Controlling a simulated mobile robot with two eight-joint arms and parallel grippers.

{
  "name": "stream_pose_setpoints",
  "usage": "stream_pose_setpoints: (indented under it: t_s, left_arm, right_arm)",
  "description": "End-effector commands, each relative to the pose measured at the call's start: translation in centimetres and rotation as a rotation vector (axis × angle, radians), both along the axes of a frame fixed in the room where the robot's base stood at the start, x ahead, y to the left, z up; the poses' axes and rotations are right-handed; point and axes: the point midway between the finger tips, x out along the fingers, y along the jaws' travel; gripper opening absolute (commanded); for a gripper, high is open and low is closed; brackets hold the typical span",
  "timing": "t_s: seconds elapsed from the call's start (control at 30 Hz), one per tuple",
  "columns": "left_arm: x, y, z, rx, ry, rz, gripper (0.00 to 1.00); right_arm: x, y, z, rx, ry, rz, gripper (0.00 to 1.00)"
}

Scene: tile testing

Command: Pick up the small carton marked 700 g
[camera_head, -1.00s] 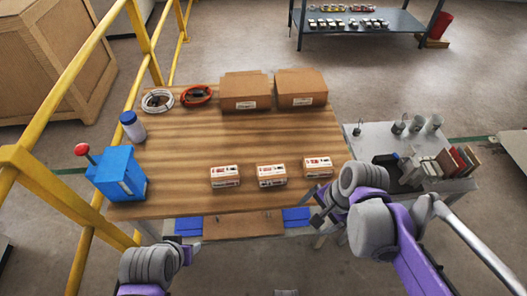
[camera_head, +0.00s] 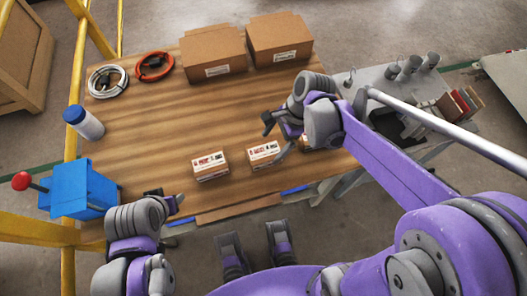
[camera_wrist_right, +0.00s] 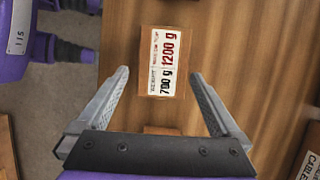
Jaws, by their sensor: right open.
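Several small brown cartons with white labels stand in a row near the table's front edge. In the head view the left carton (camera_head: 210,166) and middle carton (camera_head: 263,154) show clearly; the right carton (camera_head: 305,143) is mostly hidden by my right gripper (camera_head: 275,139). That gripper is open and empty.
The wooden table (camera_head: 150,125) has free room behind the cartons. Two large boxes (camera_head: 213,53) (camera_head: 280,40), a white cable coil (camera_head: 108,82), a red coil (camera_head: 154,66), a white bottle (camera_head: 84,122) and a blue box (camera_head: 82,190) stand around its edges.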

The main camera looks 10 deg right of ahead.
Motion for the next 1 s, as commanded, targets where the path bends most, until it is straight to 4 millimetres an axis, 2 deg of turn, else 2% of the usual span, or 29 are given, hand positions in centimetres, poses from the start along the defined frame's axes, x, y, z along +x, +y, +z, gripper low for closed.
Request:
stream_pose_setpoints:
  t_s: [0.17,0.47,1.0]
  left_arm:
    - [0.0,0.0,-0.4,0.000,0.001,0.000,0.50]
    - [0.0,0.0,-1.5,0.000,0.005,0.000,0.50]
    - [0.0,0.0,-1.6,0.000,0.005,0.000,0.50]
  right_arm:
    - [0.0,0.6,-1.3,0.000,0.000,0.003,1.00]
    - [0.1,2.3,-5.0,0.000,-0.001,0.002,1.00]
    - [0.1,2.5,-5.4,0.000,0.000,0.001,1.00]
